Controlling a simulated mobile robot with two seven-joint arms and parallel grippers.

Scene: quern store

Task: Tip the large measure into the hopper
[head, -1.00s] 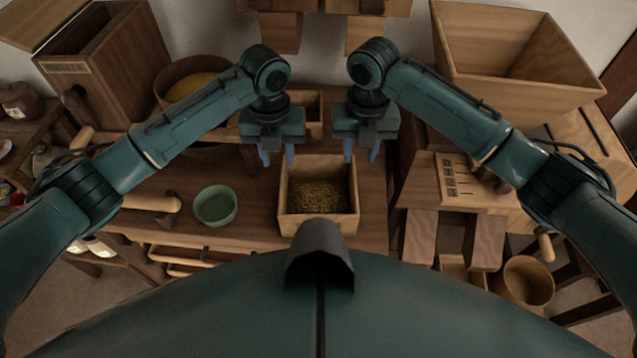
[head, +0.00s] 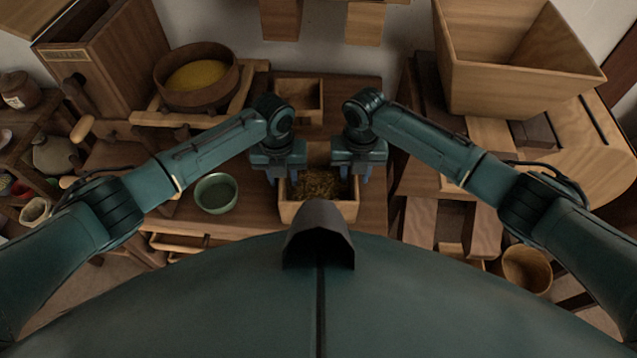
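The large measure looks to be the open square wooden box (head: 291,212) on the bench at the centre of the head view, with grain (head: 319,184) in it. It stands upright. My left gripper (head: 281,177) is over its left wall and my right gripper (head: 355,175) is over its right wall. Each shows two spread fingers, seemingly one on either side of the wall; I cannot tell whether they touch it. The hopper looks to be the big flared wooden box (head: 510,92) at the upper right, open at the top. My own body hides part of the measure's front.
A green bowl (head: 216,194) stands left of the measure. A smaller wooden box (head: 313,96) is behind it. A round tub (head: 160,88) with yellow contents is at the back left. A wooden bucket (head: 527,269) is low at the right.

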